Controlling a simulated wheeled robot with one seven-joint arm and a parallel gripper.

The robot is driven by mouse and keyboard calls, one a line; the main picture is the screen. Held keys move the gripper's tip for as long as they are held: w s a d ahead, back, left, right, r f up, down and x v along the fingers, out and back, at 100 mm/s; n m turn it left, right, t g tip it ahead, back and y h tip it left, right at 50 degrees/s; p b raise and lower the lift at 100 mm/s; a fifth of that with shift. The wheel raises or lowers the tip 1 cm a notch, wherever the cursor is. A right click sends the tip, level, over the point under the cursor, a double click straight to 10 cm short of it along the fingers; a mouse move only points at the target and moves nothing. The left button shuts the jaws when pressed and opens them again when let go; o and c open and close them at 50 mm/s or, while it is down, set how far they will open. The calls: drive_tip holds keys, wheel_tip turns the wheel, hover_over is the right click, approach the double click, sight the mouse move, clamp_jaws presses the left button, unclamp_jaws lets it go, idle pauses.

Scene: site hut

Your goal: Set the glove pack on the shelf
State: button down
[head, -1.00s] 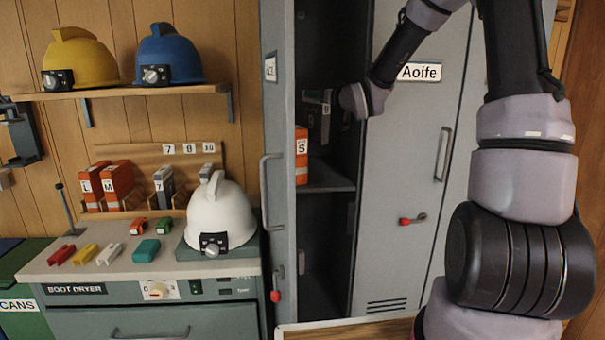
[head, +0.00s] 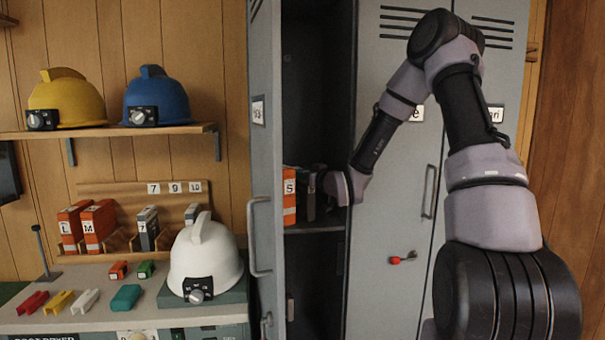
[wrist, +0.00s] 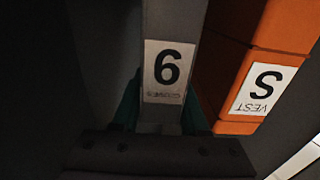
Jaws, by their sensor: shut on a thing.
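The glove pack (wrist: 160,30) is a grey pack with a white label that shows upside down in the wrist view. In the head view the glove pack (head: 308,198) is a small dark block inside the open locker. My gripper (wrist: 160,118) is shut on it, one teal finger on each side. The locker shelf (head: 315,228) is under the pack; I cannot tell whether the pack touches it. My wrist partly hides the pack in the head view.
An orange vest pack marked S (head: 289,196) stands on the shelf just left of the glove pack; it also shows close by in the wrist view (wrist: 240,75). The open locker door (head: 263,160) bounds the left. A white helmet (head: 204,260) stands on the dryer.

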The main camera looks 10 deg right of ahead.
drive_tip(key=shift+f, duration=0.1)
drive_tip(key=shift+c, duration=2.2)
unclamp_jaws()
drive_tip(key=shift+s+d, duration=0.1)
drive_tip(key=shift+s, duration=0.05)
drive_tip(key=v, duration=1.1)
drive_tip(key=shift+s, duration=0.3)
drive_tip(key=shift+d, duration=0.1)
